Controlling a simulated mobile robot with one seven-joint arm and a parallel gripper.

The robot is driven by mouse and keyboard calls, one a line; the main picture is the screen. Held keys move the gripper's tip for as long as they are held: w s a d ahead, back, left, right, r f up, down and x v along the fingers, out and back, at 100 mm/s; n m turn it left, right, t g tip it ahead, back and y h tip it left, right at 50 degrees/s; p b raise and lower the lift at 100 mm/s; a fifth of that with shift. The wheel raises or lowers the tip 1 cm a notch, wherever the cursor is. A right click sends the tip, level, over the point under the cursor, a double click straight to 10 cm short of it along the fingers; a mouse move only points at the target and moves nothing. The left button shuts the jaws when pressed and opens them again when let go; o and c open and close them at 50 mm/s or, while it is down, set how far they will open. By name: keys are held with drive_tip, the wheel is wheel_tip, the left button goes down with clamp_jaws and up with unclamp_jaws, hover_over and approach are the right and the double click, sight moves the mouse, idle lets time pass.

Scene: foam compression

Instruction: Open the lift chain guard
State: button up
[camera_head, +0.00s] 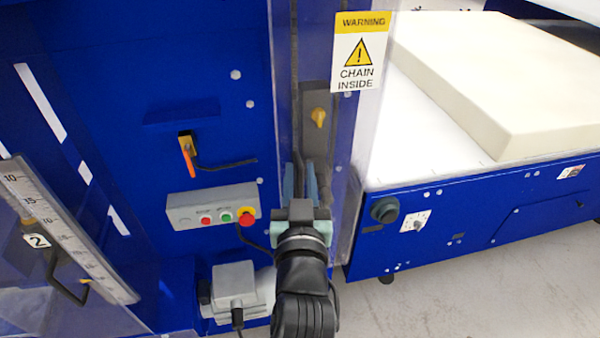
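The lift chain guard (370,120) is a clear upright panel on the blue machine column. A yellow and white "WARNING CHAIN INSIDE" label (359,52) is on its upper part. Behind the panel are a grey plate with a yellow knob (318,117) and a dark vertical strip. The guard looks closed over the column, though its clear edges are hard to make out. My gripper (299,178) points up the picture at the guard's lower left part, its two blue-grey fingers apart. A dark strip shows between them; I cannot tell whether the fingers touch the guard.
A control box (213,206) with several buttons is left of my gripper, and a grey motor box (234,284) sits below it. An orange-handled switch (187,152) is further up. A foam block (500,75) lies on the white bed at right. Bare floor shows at lower right.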

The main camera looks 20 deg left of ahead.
clamp_jaws()
idle(1.4)
